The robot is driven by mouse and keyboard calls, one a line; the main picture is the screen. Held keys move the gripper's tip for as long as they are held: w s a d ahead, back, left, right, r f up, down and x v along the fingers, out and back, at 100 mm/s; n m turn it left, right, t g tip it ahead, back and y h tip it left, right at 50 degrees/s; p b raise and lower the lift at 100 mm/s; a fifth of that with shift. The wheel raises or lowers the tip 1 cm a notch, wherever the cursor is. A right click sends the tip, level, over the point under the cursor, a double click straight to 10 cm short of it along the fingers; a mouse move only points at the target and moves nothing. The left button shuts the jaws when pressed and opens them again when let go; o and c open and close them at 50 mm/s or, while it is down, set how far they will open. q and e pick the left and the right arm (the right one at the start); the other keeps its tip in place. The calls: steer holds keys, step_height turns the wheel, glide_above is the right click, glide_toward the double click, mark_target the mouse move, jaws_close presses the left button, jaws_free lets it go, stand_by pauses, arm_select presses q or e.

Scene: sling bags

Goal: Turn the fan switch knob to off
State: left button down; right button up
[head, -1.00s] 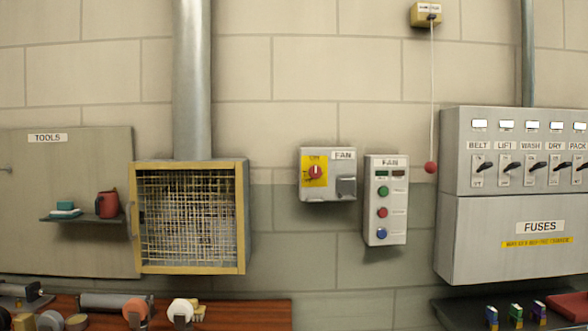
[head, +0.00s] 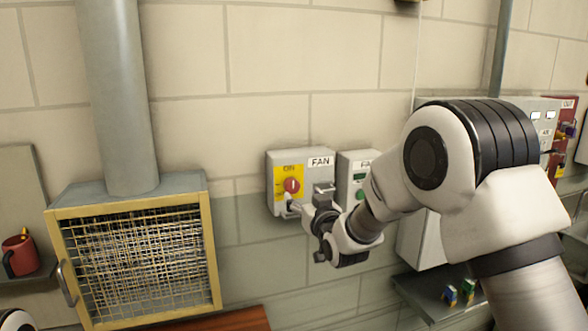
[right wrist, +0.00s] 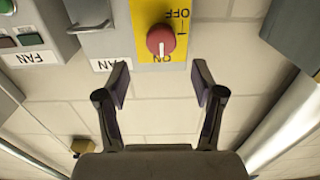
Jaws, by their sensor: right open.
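The fan switch is a grey box (head: 323,168) on the wall, labelled FAN. Its red knob (head: 291,185) sits on a yellow plate with ON above it. In the right wrist view, which is upside down, the red knob (right wrist: 160,40) shows a pale mark towards ON; OFF is at the opposite end. My right gripper (head: 306,200) is in front of the box's lower part. In the wrist view my right gripper (right wrist: 161,83) is open and empty, with the knob beyond its fingertips and apart from them. My left gripper does not show.
A grey FAN button box (head: 358,180) hangs just right of the switch, partly behind my arm. A hasp-like grey fitting (right wrist: 88,15) sits beside the yellow plate. A mesh-fronted fan housing (head: 137,255) with a duct is at left. Bare wall lies between.

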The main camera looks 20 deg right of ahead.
mark_target(293, 188)
steer(key=w+p, duration=0.4)
steer(key=w, duration=0.3)
steer(key=shift+w+a+f, duration=0.1)
steer(key=shift+w+a, duration=0.05)
steer(key=shift+w, duration=0.2)
steer(key=shift+f, duration=0.15)
steer(key=shift+a, duration=0.1)
steer(key=shift+c, duration=1)
steer(key=c, duration=0.9)
